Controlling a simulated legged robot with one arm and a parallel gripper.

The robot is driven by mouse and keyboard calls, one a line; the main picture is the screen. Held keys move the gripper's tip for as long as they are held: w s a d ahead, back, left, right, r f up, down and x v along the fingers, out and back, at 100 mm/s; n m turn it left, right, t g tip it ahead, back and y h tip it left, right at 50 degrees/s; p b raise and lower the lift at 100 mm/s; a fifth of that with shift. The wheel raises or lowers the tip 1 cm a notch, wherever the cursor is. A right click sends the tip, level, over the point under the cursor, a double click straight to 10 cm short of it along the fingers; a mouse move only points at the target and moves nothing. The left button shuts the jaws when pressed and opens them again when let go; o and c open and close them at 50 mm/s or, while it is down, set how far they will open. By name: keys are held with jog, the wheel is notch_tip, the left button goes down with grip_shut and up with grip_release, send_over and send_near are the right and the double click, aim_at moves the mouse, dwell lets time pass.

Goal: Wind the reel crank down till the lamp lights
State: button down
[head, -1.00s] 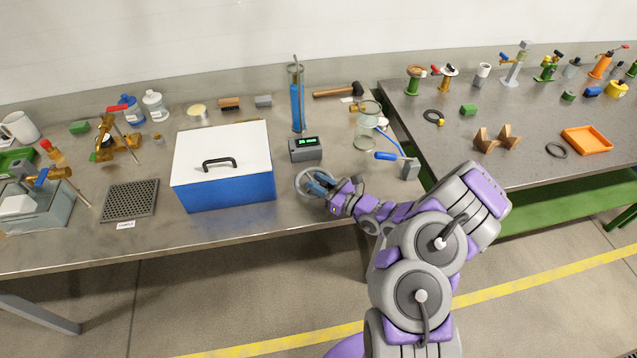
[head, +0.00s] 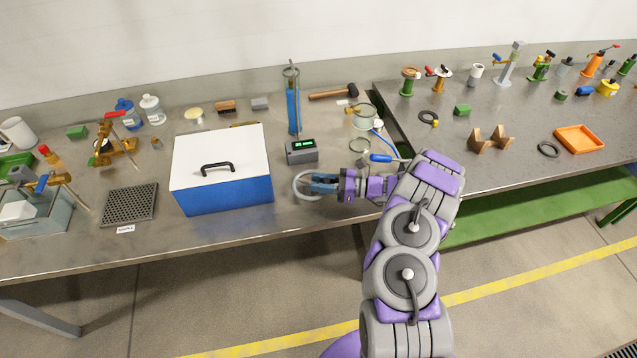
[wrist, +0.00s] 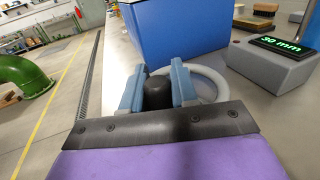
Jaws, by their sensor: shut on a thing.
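My gripper (wrist: 157,88) is shut on a black upright knob (wrist: 156,93), with a blue-grey finger on each side of it. The knob sits at a pale grey handwheel (wrist: 212,82), which the head view shows lying low near the bench's front edge (head: 300,188). In the head view my gripper (head: 322,185) reaches it from the right and covers part of it. A grey readout box (head: 302,151) stands just behind; its green display reads "30 mm" in the wrist view (wrist: 282,46). I cannot make out a lit lamp. Small spool-like fixtures (head: 408,82) stand on the right bench.
A blue case with a white lid (head: 222,190) stands close left of the wheel. A tall blue column (head: 293,105) is behind the readout box. A clear vessel (head: 365,118) and blue-handled lever (head: 384,158) are near my arm. An orange tray (head: 580,139) lies on the right bench.

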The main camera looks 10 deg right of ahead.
jog(key=shift+w+d+n+g+y, duration=0.2)
jog(key=shift+n+g+y, duration=0.1)
jog(key=shift+n+g, duration=0.55)
jog(key=shift+g, duration=0.35)
jog(key=c, duration=1)
grip_release()
jog(key=shift+d, duration=0.1)
jog(key=shift+o, duration=0.2)
jog(key=shift+r, duration=0.1)
